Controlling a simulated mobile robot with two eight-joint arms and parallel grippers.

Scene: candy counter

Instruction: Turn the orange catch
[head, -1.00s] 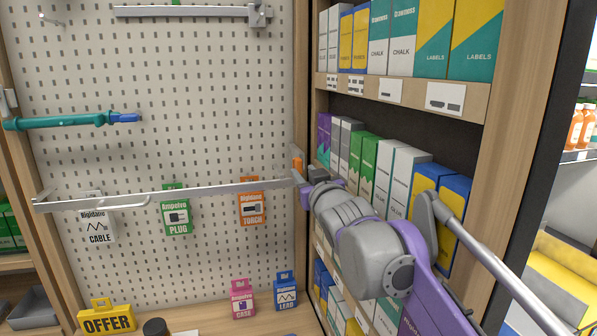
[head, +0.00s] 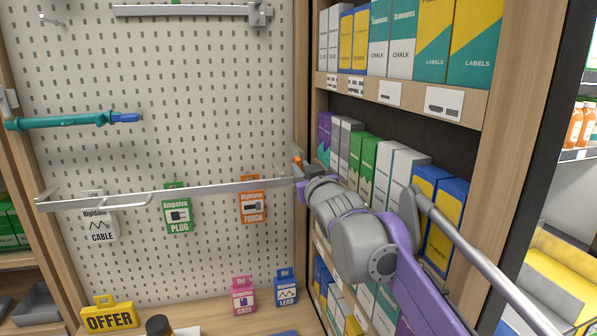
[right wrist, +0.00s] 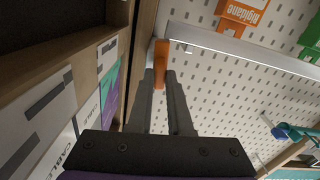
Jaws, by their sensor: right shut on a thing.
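The orange catch (head: 297,161) sits at the right edge of the pegboard, by the right end of a long grey metal bar (head: 215,188). In the right wrist view the orange catch (right wrist: 161,60) shows as an upright strip at the fingertips. My right gripper (head: 304,171) is at the catch, and its fingers hide the catch's lower part in the head view. In the right wrist view its two dark fingers (right wrist: 160,76) are close together, shut on the catch. My left gripper is not in view.
Cable, plug and torch (head: 252,207) packs hang by the bar. A shelf (head: 400,95) of boxes stands close to the right of my arm. A teal tool (head: 62,121) is on the board's left. An OFFER sign (head: 108,318) and pink and blue packs stand on the counter below.

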